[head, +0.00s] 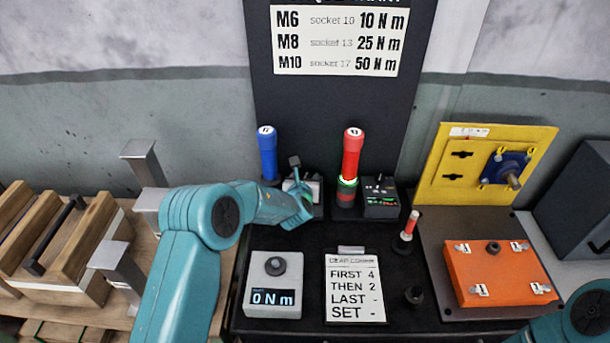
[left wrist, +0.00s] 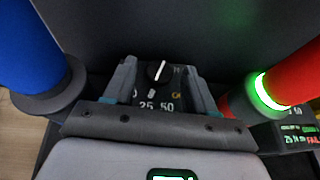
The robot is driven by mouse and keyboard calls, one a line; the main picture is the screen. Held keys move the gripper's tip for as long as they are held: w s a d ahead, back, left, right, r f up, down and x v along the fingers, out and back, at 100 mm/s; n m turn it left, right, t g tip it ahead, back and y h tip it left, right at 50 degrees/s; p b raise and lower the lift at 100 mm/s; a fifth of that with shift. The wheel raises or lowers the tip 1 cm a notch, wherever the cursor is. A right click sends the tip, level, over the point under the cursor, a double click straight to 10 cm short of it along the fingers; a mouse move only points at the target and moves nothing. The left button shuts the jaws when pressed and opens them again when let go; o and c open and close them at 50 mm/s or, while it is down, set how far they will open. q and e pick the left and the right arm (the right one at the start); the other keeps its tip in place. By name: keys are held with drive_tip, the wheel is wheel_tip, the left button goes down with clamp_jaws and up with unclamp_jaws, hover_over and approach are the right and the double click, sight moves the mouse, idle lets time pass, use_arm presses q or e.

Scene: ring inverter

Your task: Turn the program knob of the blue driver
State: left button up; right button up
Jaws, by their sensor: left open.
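The blue driver (head: 267,152) stands upright in its holder at the back left of the black bench, and its lower part shows at the left of the left wrist view (left wrist: 30,55). A small box with the dark program knob (left wrist: 158,72) is just right of it. The knob's white pointer line points up, leaning slightly right; 25 and 50 are printed below. My left gripper (head: 299,186) is open at this box. In the left wrist view its fingers stand either side of the knob; I cannot tell whether they touch it. My right gripper is out of view.
The red driver (head: 352,153) stands to the right with a lit green ring, beside a small display box (head: 381,197). In front are a 0 N m meter (head: 273,284) and a white card (head: 354,287). An orange block (head: 506,270) is at right, wooden racks (head: 50,240) at left.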

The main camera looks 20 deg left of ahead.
use_arm(q)
drive_tip(key=shift+w, duration=0.2)
drive_tip(key=c, duration=1)
drive_tip(key=shift+o, duration=0.2)
drive_tip(key=shift+f, duration=0.1)
drive_tip(key=shift+d+f+n+y+b, duration=0.15)
drive_tip(key=shift+n+y+b, duration=0.55)
drive_tip(key=shift+y+b, duration=0.15)
drive_tip(key=shift+w+d+n+g+y+b, duration=0.1)
drive_tip(key=shift+n+g+y+b, duration=0.25)
drive_tip(key=shift+n+y+b, duration=0.2)
drive_tip(key=shift+w+d+n+g+y+b, duration=0.1)
drive_tip(key=shift+n+g+y+b, duration=0.3)
drive_tip(key=shift+n+y, duration=0.2)
drive_tip(key=shift+d+n+g+y+b, duration=0.1)
drive_tip(key=shift+n+g+y+b, duration=0.65)
drive_tip(key=shift+n+y, duration=0.35)
drive_tip(key=shift+w+n+g+y+b, duration=0.1)
drive_tip(key=shift+n+g+y+b, duration=0.4)
drive_tip(key=shift+n+g+y, duration=0.35)
drive_tip(key=shift+r, duration=0.25)
